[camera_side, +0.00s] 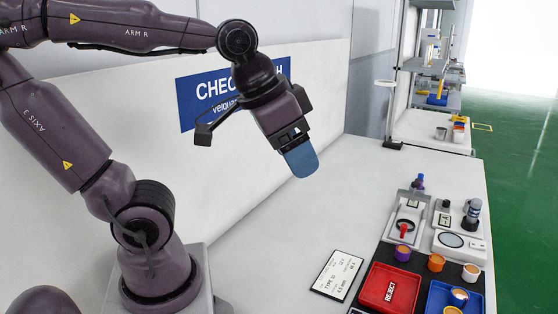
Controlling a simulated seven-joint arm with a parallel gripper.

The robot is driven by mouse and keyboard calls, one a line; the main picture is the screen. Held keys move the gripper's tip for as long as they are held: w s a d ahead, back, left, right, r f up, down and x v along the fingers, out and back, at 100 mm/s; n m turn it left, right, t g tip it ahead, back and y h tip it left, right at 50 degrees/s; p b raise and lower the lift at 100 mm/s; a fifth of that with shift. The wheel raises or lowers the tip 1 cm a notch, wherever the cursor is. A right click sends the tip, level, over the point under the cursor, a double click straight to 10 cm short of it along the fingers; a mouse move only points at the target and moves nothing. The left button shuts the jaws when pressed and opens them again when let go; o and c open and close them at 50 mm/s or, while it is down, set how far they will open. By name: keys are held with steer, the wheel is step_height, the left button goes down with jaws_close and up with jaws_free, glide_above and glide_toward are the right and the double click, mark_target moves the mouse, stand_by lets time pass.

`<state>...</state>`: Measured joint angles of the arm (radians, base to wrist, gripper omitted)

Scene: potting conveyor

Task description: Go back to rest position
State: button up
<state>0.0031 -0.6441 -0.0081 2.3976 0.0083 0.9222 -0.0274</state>
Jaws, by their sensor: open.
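My gripper (299,155) hangs in the air above the white table (262,240), near the back panel. Its fingers are broad and blue, pointing down and slightly right. From this side the near finger covers the other, and no object shows between them. My arm arches in from the left, with its base at the lower left of the table.
At the right stand a red reject tray (390,288), a blue tray (437,298), small pots such as a purple one (402,252) and an orange one (436,262), and grey devices (459,245). A label card (338,275) lies left of them. The table's middle is clear.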

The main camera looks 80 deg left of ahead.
steer(key=shift+s+f, duration=0.8)
steer(key=shift+s, duration=0.35)
stand_by(0.4)
